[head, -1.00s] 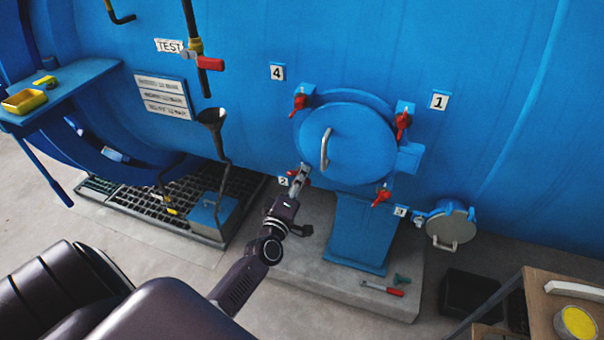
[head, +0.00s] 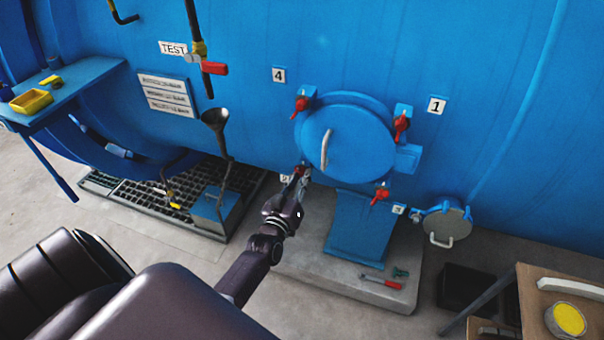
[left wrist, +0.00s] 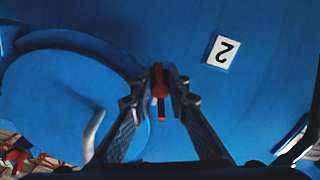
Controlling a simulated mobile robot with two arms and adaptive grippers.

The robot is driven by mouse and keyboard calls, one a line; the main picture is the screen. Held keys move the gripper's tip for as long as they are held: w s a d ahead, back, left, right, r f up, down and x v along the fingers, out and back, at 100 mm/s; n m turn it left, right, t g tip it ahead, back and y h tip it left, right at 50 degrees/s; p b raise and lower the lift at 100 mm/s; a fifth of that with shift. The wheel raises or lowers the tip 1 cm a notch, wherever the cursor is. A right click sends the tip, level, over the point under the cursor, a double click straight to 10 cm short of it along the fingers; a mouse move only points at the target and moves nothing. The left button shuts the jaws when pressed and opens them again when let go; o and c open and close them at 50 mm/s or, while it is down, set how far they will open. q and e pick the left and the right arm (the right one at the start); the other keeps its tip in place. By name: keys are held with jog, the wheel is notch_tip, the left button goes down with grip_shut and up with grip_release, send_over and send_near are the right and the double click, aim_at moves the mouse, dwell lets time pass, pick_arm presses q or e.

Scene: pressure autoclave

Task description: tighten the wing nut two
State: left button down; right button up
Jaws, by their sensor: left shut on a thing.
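The red wing nut two (left wrist: 159,88) sits at the lower left edge of the round blue door (head: 352,142), beside the label 2 (left wrist: 223,53). My left gripper (left wrist: 160,97) is shut on this wing nut, with a finger on each side of it. In the head view the left gripper (head: 301,174) reaches the nut from below and hides part of it (head: 299,170) and most of its label. The nut's red bar stands along the fingers in the wrist view. My right gripper is not in view.
Other red wing nuts sit near label 4 (head: 301,104), near label 1 (head: 401,125) and at the lower right (head: 380,196). A grey door handle (head: 325,149) stands out close to my gripper. A red-handled tool (head: 387,283) lies on the concrete plinth (head: 335,273).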

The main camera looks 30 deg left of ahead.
pick_arm(q)
jog(key=shift+m, duration=1.9)
jog(key=c, duration=1.8)
grip_release()
jog(key=shift+c, duration=0.2)
jog(key=shift+a, duration=0.1)
jog(key=v, duration=1.2)
jog(key=shift+s+f, duration=0.1)
